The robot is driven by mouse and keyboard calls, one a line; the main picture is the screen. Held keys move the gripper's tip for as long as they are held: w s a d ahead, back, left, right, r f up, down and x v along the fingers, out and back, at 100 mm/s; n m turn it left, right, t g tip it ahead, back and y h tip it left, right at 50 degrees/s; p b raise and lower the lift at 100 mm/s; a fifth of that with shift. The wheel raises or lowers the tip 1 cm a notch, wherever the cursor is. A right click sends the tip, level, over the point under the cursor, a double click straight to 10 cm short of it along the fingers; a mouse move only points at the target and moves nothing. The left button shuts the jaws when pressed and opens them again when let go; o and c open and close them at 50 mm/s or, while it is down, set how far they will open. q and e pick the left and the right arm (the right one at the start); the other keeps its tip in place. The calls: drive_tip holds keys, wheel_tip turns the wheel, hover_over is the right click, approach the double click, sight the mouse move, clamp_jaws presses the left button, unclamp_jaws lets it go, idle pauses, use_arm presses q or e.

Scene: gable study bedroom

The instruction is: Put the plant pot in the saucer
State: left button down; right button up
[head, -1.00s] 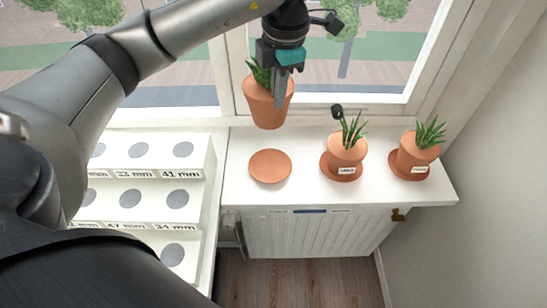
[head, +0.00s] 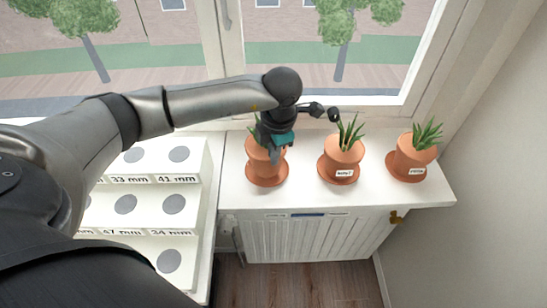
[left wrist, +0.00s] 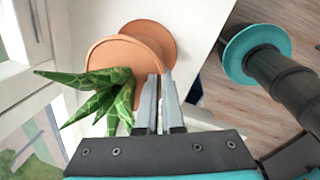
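The terracotta plant pot (head: 258,163) with a spiky green plant is at the left end of the white sill, over its terracotta saucer (head: 268,182). My left gripper (head: 274,156) is above it with its fingers shut on the pot's rim, and partly hides the plant. In the left wrist view the fingers (left wrist: 160,88) pinch the rim beside the leaves. There the pot (left wrist: 128,58) covers part of the saucer (left wrist: 158,36). The pot looks upright. I cannot tell whether its base touches the saucer. My right gripper is not in view.
Two more potted plants in saucers stand to the right, a middle one (head: 343,160) and a right one (head: 411,160). A stepped white rack (head: 160,222) with grey discs is at left. The window (head: 330,60) is behind. The sill's front strip is clear.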

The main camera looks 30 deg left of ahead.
use_arm(q)
drive_tip(key=shift+f, duration=0.7)
drive_tip(key=c, duration=1.5)
unclamp_jaws()
drive_tip(key=shift+f, duration=0.2)
drive_tip(key=o, duration=0.4)
drive_tip(key=shift+o, duration=0.2)
drive_tip(key=shift+r, duration=0.1)
wheel_tip(320, 180, up, 12)
drive_tip(key=s+d, duration=0.1)
drive_tip(key=shift+d, duration=0.35)
